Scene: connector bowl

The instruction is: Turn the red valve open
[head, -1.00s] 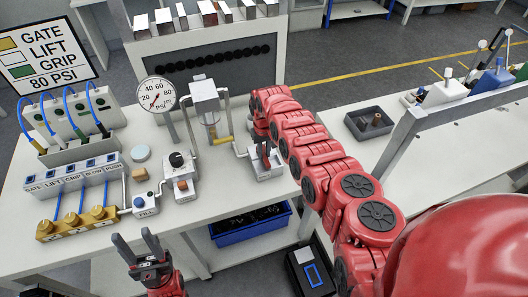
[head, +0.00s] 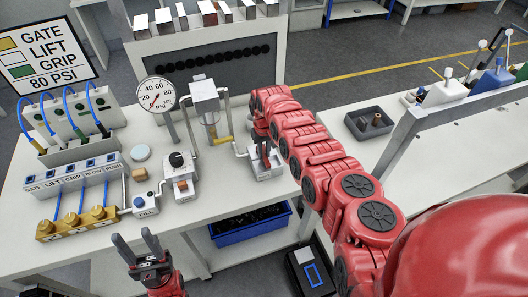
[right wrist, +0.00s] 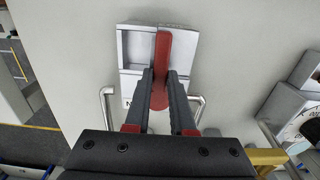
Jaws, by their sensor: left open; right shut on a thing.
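The red valve handle (right wrist: 161,62) shows in the right wrist view as a long red lever over a pale grey valve block (right wrist: 135,50). My right gripper (right wrist: 161,92) is shut on the lever, with one dark finger on each side of it. In the head view my right gripper (head: 263,155) is at the grey valve block (head: 266,170) at the bench's right end, and my arm hides most of the lever. My left gripper (head: 137,250) is open and empty in front of the bench's near edge, apart from everything.
A pressure gauge (head: 157,94) stands at the back, its needle toward the low numbers. A block with a black knob (head: 177,160), a FILL block (head: 145,203) and a row of labelled switches (head: 75,172) share the bench. A blue bin (head: 248,226) is below.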

